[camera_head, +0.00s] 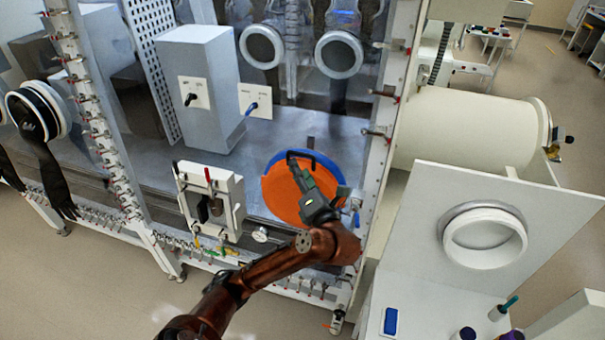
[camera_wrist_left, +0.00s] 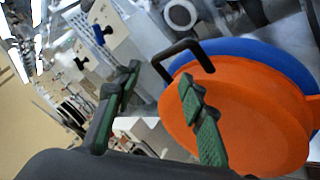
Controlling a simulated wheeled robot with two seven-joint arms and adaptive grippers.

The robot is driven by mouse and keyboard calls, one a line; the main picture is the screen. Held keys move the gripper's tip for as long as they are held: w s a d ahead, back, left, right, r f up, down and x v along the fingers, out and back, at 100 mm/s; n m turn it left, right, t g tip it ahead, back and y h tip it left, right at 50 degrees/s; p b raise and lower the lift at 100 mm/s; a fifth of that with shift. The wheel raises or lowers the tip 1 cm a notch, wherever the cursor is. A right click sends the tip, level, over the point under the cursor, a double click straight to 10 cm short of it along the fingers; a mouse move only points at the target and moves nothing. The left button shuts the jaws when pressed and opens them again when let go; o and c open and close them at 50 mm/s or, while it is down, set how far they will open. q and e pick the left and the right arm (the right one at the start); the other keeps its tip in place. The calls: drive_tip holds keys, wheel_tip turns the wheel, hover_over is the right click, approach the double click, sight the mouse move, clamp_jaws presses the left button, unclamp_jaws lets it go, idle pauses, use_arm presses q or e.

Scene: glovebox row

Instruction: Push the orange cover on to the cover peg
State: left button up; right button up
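The orange cover (camera_head: 279,195) is a round disc in front of a blue round piece (camera_head: 327,167) at the glovebox front. In the left wrist view the orange cover (camera_wrist_left: 250,115) fills the right side, with the blue piece (camera_wrist_left: 262,50) behind its edge. A black bar handle (camera_wrist_left: 184,52) stands at the cover's edge. My left gripper (camera_head: 294,163) is over the cover; in the wrist view its green fingers (camera_wrist_left: 160,76) are apart with nothing clearly between them. The right finger overlaps the cover; contact is unclear. I cannot pick out the cover peg. My right gripper is out of view.
A white bracketed fixture (camera_head: 214,203) stands left of the cover. A grey box (camera_head: 198,85) is inside the glovebox behind it. A white post (camera_head: 390,130) borders the right side, with a large cream cylinder (camera_head: 465,128) beyond.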

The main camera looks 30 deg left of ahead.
use_arm(q)
drive_tip(key=p+x, duration=0.1)
drive_tip(key=x, duration=0.5)
drive_tip(key=shift+w+a, duration=0.2)
drive_tip(key=shift+a, duration=0.1)
drive_tip(key=shift+c, duration=0.2)
clamp_jaws()
idle(0.6)
idle(0.5)
